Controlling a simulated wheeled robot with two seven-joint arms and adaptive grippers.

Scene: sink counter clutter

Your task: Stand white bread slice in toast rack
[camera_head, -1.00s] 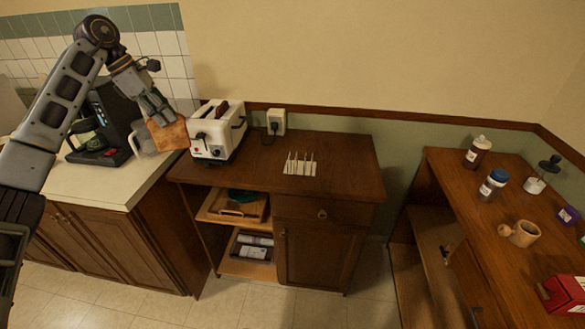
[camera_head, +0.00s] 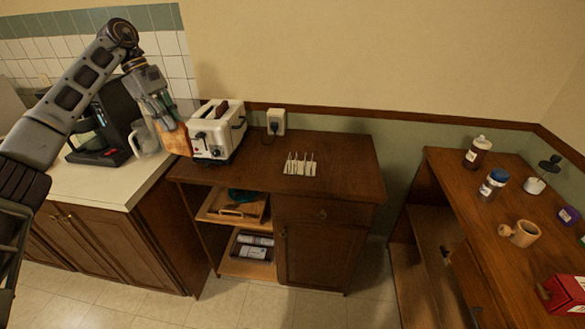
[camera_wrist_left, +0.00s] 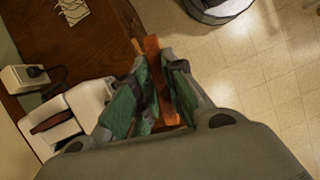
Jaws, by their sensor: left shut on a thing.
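My left gripper (camera_head: 167,123) is shut on a bread slice (camera_head: 179,141), which looks orange-brown here. The slice hangs below the fingers, in front of the left side of the toaster. In the left wrist view the slice (camera_wrist_left: 153,48) shows nearly edge-on between the green finger pads of the gripper (camera_wrist_left: 161,65). The toast rack (camera_head: 300,169), pale with several thin upright dividers, stands on the brown cabinet top to the right of the toaster and looks empty. The rack also shows at the top of the left wrist view (camera_wrist_left: 73,12). My right gripper is out of view.
A white toaster (camera_head: 214,135) with a dark brown thing in its slot stands between the gripper and the rack. A coffee maker (camera_head: 112,115) and glass jug (camera_head: 145,140) are behind the left arm. The cabinet top (camera_head: 345,165) is clear around the rack.

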